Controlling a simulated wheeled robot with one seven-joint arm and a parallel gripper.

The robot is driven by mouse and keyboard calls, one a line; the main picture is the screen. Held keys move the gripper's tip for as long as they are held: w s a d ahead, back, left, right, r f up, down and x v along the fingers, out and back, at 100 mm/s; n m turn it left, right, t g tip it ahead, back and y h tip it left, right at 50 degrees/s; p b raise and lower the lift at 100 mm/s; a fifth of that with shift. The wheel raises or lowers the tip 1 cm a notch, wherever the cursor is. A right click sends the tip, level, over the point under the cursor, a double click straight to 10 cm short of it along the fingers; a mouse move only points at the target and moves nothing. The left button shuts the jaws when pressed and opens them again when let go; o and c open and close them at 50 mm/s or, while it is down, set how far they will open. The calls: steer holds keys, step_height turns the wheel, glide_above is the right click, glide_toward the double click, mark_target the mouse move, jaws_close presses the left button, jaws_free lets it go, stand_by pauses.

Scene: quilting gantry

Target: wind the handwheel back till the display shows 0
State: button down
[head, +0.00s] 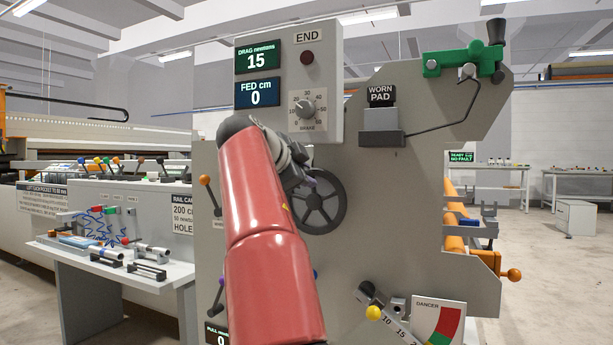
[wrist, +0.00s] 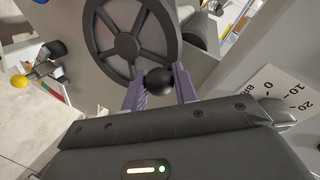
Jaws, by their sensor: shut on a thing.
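The handwheel (head: 328,213) is a dark spoked wheel on the grey machine panel, partly hidden by my red arm in the head view. It also shows in the wrist view (wrist: 127,45). My gripper (wrist: 160,88) is shut on the wheel's black ball knob (wrist: 160,81), one purple finger on each side, at the rim's edge. In the head view the knob and fingertips are mostly hidden behind my arm. The blue display (head: 258,93) reads FED cm 0. The green display (head: 256,57) above it reads DRAG newtons 15.
A brake dial (head: 307,107) and a dark END lamp (head: 307,57) sit on the panel box above the wheel. A bench (head: 110,265) with tools stands left.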

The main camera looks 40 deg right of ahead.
steer(key=shift+s+d+m, duration=0.1)
steer(key=shift+s+m, duration=0.1)
steer(key=shift+m, duration=0.1)
stand_by(0.4)
steer(key=c, duration=1.1)
jaws_free()
steer(key=v, duration=0.7)
steer(key=shift+s+a+r, duration=0.1)
steer(key=shift+s+a, duration=0.15)
